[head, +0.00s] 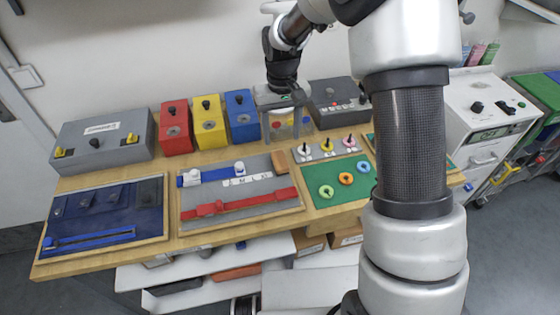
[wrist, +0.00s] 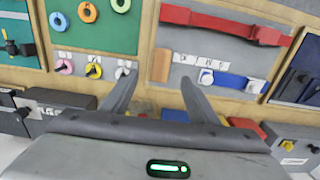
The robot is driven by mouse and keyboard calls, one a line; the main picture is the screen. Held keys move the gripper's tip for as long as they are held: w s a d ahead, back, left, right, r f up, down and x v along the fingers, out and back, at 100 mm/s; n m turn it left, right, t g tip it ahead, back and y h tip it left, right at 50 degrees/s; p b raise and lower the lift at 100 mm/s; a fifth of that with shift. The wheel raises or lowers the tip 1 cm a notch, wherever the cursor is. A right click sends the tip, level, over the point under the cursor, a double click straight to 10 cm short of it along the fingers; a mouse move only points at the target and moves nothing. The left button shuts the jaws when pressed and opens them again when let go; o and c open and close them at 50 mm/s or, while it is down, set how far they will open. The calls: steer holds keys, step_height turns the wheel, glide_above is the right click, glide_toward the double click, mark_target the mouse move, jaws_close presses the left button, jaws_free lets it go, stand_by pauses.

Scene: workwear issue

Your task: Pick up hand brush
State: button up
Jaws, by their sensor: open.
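I cannot pick out a hand brush for certain. A small tan-brown block (head: 279,161) lies at the upper right of the grey board; it could be the brush, but its bristles do not show. It also shows in the wrist view (wrist: 161,65), just beyond my fingertips. My gripper (head: 286,136) points down over the back of the bench, behind and near the block and apart from it. In the wrist view my gripper (wrist: 155,88) has its two fingers spread with nothing between them.
Red (head: 175,127), yellow (head: 209,122) and blue (head: 242,115) boxes stand along the back, left of my gripper. The grey board (head: 240,211) carries red and blue straps. A green board (head: 322,198) with rings lies right. Shelves below hold an orange item (head: 237,272).

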glide_above(280, 159)
steer(key=f, duration=0.6)
steer(key=shift+s+d, duration=0.2)
steer(key=shift+s, duration=0.1)
steer(key=shift+w+a+f+p, duration=0.15)
steer(key=shift+f+p, duration=0.1)
steer(key=shift+f, duration=1.2)
steer(key=shift+w+a+f+p, duration=0.1)
steer(key=shift+w+f+p, duration=0.1)
steer(key=shift+f, duration=1.25)
steer(key=c, duration=1.2)
steer(key=shift+o, duration=0.2)
step_height(280, 159, up, 10)
steer(key=shift+r+b, duration=0.1)
steer(key=shift+b, duration=0.2)
steer(key=o, duration=0.6)
steer(key=shift+c, duration=0.2)
steer(key=shift+d, duration=0.1)
steer(key=c, duration=0.4)
